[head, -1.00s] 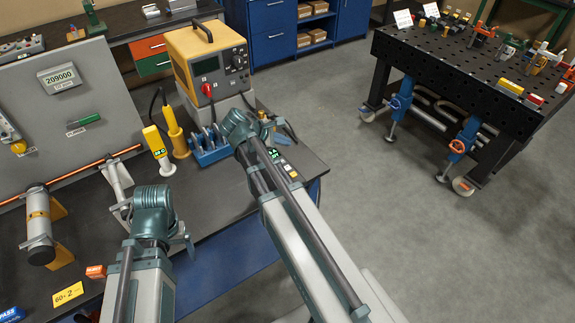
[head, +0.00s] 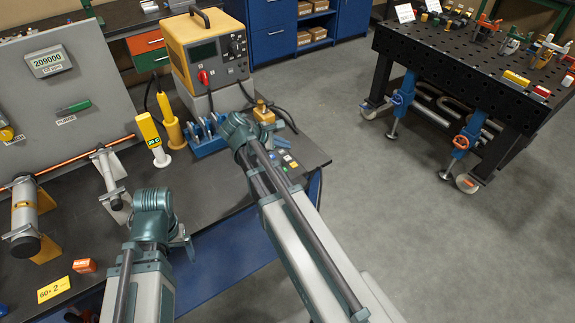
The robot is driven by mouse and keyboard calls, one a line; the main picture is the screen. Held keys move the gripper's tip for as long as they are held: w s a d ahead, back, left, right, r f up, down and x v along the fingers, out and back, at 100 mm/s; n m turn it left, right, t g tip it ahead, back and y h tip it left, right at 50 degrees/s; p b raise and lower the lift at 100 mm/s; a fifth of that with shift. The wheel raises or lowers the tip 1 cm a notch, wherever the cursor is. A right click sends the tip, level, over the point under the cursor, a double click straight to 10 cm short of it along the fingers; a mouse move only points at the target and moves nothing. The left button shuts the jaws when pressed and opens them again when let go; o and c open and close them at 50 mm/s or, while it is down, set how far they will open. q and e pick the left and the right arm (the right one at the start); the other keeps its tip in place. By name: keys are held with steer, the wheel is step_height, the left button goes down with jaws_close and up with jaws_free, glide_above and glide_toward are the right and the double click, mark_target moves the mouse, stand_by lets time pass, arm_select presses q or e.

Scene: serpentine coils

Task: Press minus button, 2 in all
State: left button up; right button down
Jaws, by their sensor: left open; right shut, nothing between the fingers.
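A small dark control box (head: 286,163) with several coloured buttons lies on the bench, just right of my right wrist. My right arm hides part of it, and I cannot read which button is the minus button. My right gripper (head: 243,130) is shut and empty beside the box. Its fingertips are mostly hidden behind its wrist, so I cannot tell whether it touches a button. My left gripper (head: 185,243) is open and empty over the bench's front edge, its fingers largely hidden by its wrist.
A yellow power unit (head: 207,55) with a red knob stands behind the box. A blue rack (head: 207,143) and a yellow handheld device (head: 152,140) stand left of it. A grey panel (head: 95,75) with a 209000 display is at left.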

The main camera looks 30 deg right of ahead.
mark_target(284, 160)
arm_select(q)
steer(key=shift+f+b, duration=0.75)
steer(key=shift+f, duration=0.55)
arm_select(e)
steer(key=shift+f, duration=1.3)
arm_select(q)
steer(key=shift+f, duration=0.15)
arm_select(e)
steer(key=shift+f, duration=0.15)
arm_select(q)
steer(key=shift+f+b, duration=0.25)
steer(key=shift+b, duration=0.2)
arm_select(e)
steer(key=shift+f, duration=0.25)
arm_select(q)
steer(key=shift+f+b, duration=0.35)
steer(key=shift+f, duration=0.05)
arm_select(e)
steer(key=shift+f, duration=0.4)
arm_select(q)
steer(key=shift+r, duration=0.1)
arm_select(e)
steer(key=shift+r, duration=0.1)
arm_select(q)
steer(key=shift+r+p, duration=0.7)
steer(key=shift+p, duration=0.1)
arm_select(e)
steer(key=shift+r, duration=0.75)
